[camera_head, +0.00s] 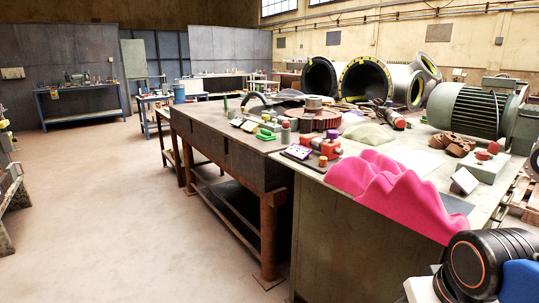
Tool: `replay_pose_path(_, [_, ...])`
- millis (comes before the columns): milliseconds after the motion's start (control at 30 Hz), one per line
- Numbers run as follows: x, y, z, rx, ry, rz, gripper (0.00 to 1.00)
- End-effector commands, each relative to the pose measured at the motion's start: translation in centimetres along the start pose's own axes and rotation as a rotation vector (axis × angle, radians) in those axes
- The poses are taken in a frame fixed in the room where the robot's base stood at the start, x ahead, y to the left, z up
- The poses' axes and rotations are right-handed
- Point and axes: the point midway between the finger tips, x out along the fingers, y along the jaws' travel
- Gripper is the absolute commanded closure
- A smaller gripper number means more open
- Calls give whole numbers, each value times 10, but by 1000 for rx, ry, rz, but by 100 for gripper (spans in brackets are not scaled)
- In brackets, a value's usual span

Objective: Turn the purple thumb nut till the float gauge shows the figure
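A small purple knob (331,135) stands on top of a red block (326,148) on the workbench, right of the picture's middle. It may be the thumb nut, but it is too small to be sure. I cannot make out a float gauge or any figure. Part of my arm (478,262) shows at the lower right, apart from these things. My gripper is not in view.
A bright pink wavy form (395,192) lies on the bench's near end, between my arm and the red block. A large green motor (468,110) and rubber-lined pipes (366,79) stand behind. Loose parts crowd the bench top. The floor (110,210) at left is clear.

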Motion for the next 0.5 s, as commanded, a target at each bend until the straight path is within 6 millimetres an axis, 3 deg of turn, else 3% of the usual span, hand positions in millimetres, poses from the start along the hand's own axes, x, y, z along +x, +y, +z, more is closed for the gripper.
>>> replay_pose_path(267, [0, 1, 1, -9, 3, 4, 50])
replay_pose_path(400, [0, 1, 1, -8, 3, 3, 83])
replay_pose_path(467, [0, 1, 1, -8, 3, 3, 98])
replay_pose_path(500, [0, 1, 1, -8, 3, 3, 100])
